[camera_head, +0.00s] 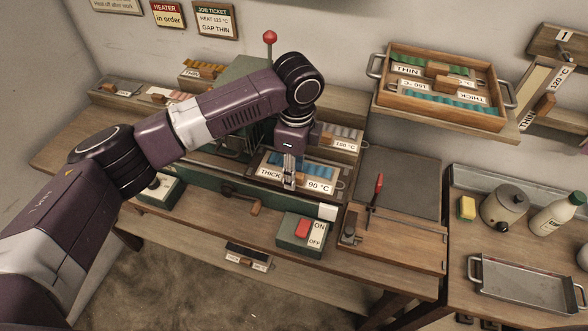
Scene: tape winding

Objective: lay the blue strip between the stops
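My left gripper (289,178) points down over a tray (260,182) labelled THICK and 90 °C. Its fingertips are close together, by a small orange-brown block between the two labels. Whether they hold anything is too small to tell. Blue strips (318,171) lie in this tray, behind and right of the fingers; the gripper hides part of them. Teal-blue strips (440,98) also show in the wooden tray (387,91) labelled THIN and THICK at the upper right. I cannot make out the stops clearly. My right gripper is not in view.
A green switch box (290,243) with a red ON/OFF rocker stands in front of the tray. A crank handle (254,206) sticks out left of it. A grey plate (405,170) and a red-handled tool (377,190) are right. A metal tray (520,287) lies far right.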

